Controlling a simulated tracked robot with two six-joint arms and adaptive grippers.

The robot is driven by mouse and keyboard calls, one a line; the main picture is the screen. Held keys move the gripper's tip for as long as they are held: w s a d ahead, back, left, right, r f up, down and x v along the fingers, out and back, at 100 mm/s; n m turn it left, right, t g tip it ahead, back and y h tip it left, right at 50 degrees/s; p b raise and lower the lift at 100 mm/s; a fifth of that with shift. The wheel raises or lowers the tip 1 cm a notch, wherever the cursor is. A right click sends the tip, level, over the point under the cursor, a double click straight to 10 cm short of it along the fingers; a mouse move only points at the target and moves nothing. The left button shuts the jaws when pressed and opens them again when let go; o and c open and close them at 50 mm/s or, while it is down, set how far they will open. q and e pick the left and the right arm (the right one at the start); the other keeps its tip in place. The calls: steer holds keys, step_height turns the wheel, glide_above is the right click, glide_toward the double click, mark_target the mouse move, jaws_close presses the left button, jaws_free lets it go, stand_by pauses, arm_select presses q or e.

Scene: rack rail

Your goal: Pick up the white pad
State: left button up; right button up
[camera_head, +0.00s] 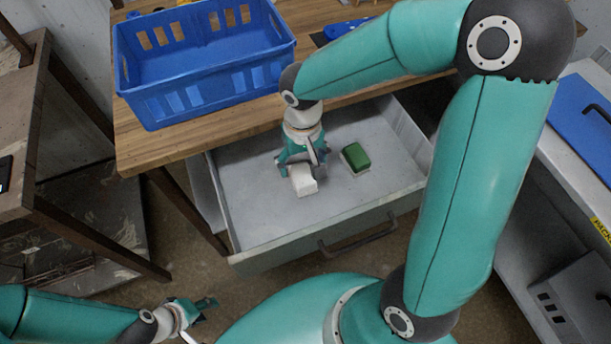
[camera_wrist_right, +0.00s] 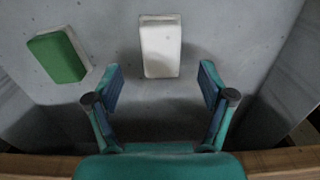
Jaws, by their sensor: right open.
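The white pad (camera_head: 303,180) lies in the open grey drawer, left of the green pad. My right gripper (camera_head: 302,166) reaches down into the drawer, close to the white pad. In the right wrist view the white pad (camera_wrist_right: 160,47) lies upright in the picture, beyond the fingertips and between their lines. There my right gripper (camera_wrist_right: 160,88) is open, with nothing between its fingers. My left gripper (camera_head: 200,318) is at the lower left, over the floor, away from the drawer; its fingers appear spread apart.
A green pad (camera_head: 356,158) lies in the drawer to the right; it also shows in the right wrist view (camera_wrist_right: 58,56). The drawer (camera_head: 262,220) has raised walls and a front handle. A blue crate (camera_head: 195,75) stands on the wooden table (camera_head: 150,145) behind. The drawer floor is otherwise clear.

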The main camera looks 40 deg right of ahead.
mark_target(303, 174)
steer(key=shift+s+f, duration=0.1)
steer(key=shift+f, duration=2.6)
steer(key=shift+a, duration=0.1)
steer(key=shift+c, duration=0.3)
steer(key=c, duration=1.2)
steer(key=shift+r, duration=0.1)
